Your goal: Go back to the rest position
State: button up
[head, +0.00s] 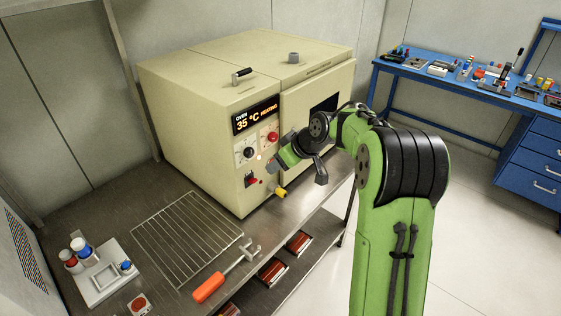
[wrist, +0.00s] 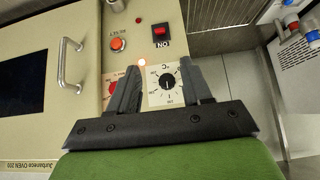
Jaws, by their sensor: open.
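My gripper (head: 274,164) is held in front of the control panel of a cream oven (head: 205,99), at the end of my green arm. In the wrist view its two dark fingers (wrist: 163,85) stand apart, one on each side of the black temperature dial (wrist: 167,82). Nothing is seen between them but the panel and dial behind; I cannot tell whether they touch it. The oven display (head: 255,116) reads 35 °C HEATING. A lit lamp (wrist: 142,62) shows beside the dial. The red power switch (wrist: 161,31) is marked ON.
A wire rack (head: 186,236) and an orange-handled tool (head: 208,288) lie on the steel bench left of the oven. A white tray (head: 108,284) with bottles stands at the far left. A blue workbench (head: 461,89) is at the back right. The floor at right is clear.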

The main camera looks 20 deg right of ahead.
dwell(0.3)
jog(key=s+a+r+m+h, duration=0.1)
jog(key=s+a+r, duration=0.25)
jog(key=s, duration=0.35)
jog(key=s+a+r+m+h, duration=0.1)
jog(key=s+a+r, duration=0.1)
jog(key=s+r, duration=0.35)
jog(key=s+f+m+h, duration=0.1)
jog(key=s+m, duration=0.1)
jog(key=s, duration=0.9)
jog(key=s+f+m+g, duration=0.1)
jog(key=s+f+m, duration=0.1)
jog(key=s, duration=0.9)
jog(key=shift+s+f+h, duration=0.15)
jog(key=shift+f+h, duration=0.15)
jog(key=shift+h, duration=0.1)
